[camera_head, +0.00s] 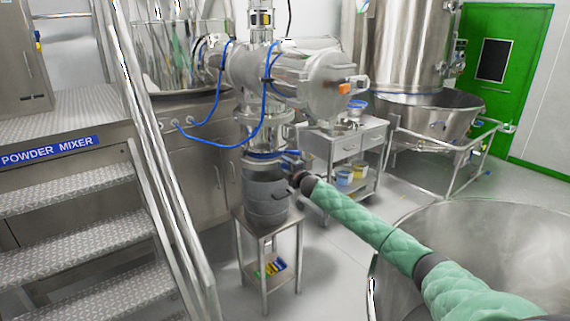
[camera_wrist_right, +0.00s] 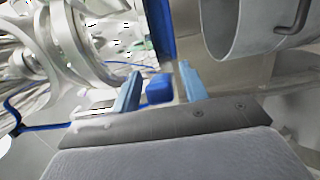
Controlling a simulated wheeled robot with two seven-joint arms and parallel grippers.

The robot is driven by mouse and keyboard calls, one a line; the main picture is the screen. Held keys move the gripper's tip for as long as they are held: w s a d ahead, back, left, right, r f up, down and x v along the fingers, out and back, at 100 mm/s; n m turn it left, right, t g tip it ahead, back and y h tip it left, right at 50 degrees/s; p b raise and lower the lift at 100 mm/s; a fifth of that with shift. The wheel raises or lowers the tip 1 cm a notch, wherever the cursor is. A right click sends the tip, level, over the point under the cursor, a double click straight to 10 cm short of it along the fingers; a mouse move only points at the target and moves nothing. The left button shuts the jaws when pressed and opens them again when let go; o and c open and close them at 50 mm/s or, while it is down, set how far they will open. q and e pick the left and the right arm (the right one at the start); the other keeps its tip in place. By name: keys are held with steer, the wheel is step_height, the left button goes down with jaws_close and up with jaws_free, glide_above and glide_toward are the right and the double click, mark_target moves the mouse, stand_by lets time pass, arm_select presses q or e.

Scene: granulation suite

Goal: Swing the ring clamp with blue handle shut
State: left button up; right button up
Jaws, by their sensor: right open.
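The blue ring clamp (camera_head: 262,155) sits at the joint between the steel outlet above and the grey drum (camera_head: 266,196) below. In the right wrist view a blue band (camera_wrist_right: 161,30), seemingly part of the clamp, runs down from the top. The blue handle (camera_wrist_right: 159,90) lies between the two light-blue fingers of my right gripper (camera_wrist_right: 157,85), which is open around it. I cannot tell whether the fingers touch it. In the head view my right gripper (camera_head: 291,163) is just right of the clamp, small and partly hidden by my arm. My left gripper is not in view.
The drum stands on a small steel table (camera_head: 268,228). Blue hoses (camera_head: 264,110) hang from the machine above. A steel cart (camera_head: 345,150) with tubs stands behind. Metal stairs (camera_head: 70,230) with a rail are on the left; a large steel vessel (camera_head: 480,240) is at the right.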

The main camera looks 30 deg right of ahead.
steer(key=shift+w+f, duration=0.1)
steer(key=shift+w, duration=0.55)
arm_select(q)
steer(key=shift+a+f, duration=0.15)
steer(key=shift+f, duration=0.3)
arm_select(e)
steer(key=shift+c, duration=0.4)
